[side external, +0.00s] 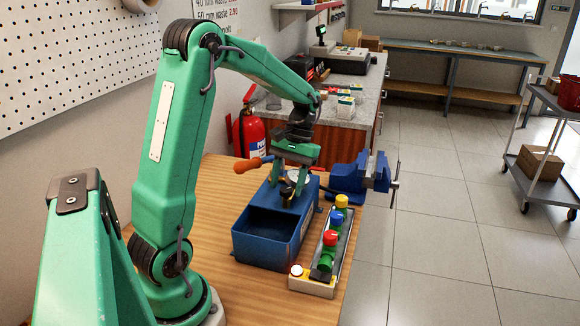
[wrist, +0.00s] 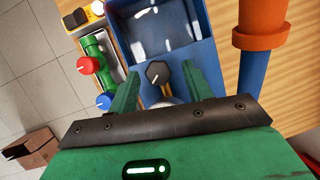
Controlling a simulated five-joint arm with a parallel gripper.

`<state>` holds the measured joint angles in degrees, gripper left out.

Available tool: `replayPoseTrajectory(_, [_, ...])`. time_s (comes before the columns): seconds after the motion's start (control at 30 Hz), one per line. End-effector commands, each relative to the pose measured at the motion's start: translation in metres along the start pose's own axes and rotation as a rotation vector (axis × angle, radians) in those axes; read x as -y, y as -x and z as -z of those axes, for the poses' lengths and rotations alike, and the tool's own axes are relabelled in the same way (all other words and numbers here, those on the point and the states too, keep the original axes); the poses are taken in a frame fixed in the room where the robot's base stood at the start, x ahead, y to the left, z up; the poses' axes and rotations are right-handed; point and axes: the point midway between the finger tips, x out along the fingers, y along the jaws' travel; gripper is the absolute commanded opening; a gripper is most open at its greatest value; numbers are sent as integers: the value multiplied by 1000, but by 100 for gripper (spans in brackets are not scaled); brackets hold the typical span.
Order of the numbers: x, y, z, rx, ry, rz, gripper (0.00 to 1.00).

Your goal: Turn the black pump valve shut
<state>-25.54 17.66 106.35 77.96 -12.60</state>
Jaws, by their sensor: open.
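The black pump valve (wrist: 157,72) is a dark, many-sided knob with a white mark on its face, which points toward the lower left in the wrist view. It sits at the edge of the blue tank (wrist: 205,52), above a brass-coloured part (wrist: 164,90). My gripper (wrist: 161,69) is open, with one green finger on each side of the knob. I cannot tell whether either finger touches it. In the side view my gripper (side external: 290,180) points down over the far end of the blue tank (side external: 262,248), and the black knob is mostly hidden there.
Red (side external: 330,238), blue (side external: 336,217) and yellow (side external: 342,200) knobs stand in a row right of the tank. A blue vise (side external: 360,177) and an orange handle (side external: 248,165) are near my gripper.

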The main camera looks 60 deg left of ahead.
Motion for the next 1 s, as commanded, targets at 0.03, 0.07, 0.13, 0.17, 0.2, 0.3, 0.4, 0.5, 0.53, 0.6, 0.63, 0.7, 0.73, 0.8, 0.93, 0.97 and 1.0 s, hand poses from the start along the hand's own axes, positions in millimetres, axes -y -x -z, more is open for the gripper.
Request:
replayPoseTrajectory(0.03, [0,-2,0,0,0,0,50])
replayPoseTrajectory(0.07, [0,-2,0,0,0,0,50])
replayPoseTrajectory(0.13, [0,-3,0,-1,0,0,50])
replayPoseTrajectory(0.17, [0,-3,0,-1,0,0,50])
replayPoseTrajectory(0.2, [0,-3,0,-1,0,0,50])
replayPoseTrajectory(0.3, [0,-3,0,-1,0,0,50])
replayPoseTrajectory(0.4, [0,-3,0,-1,0,0,34])
replayPoseTrajectory(0.5, [0,-3,0,-1,0,0,14])
replayPoseTrajectory(0.53, [0,-3,0,0,0,0,8])
replayPoseTrajectory(0.6, [0,-3,0,0,2,0,6])
replayPoseTrajectory(0.63, [1,-3,0,0,2,-1,6])
replayPoseTrajectory(0.7, [1,-3,0,1,3,-1,6])
replayPoseTrajectory(0.73, [1,-3,0,1,3,-1,6])
replayPoseTrajectory(0.8, [2,-3,0,2,-4,-1,6])
replayPoseTrajectory(0.93, [1,-2,0,6,-47,0,7])
replayPoseTrajectory(0.97, [1,-2,0,7,-63,0,6])
replayPoseTrajectory(1.0, [1,-2,0,8,-87,0,6])
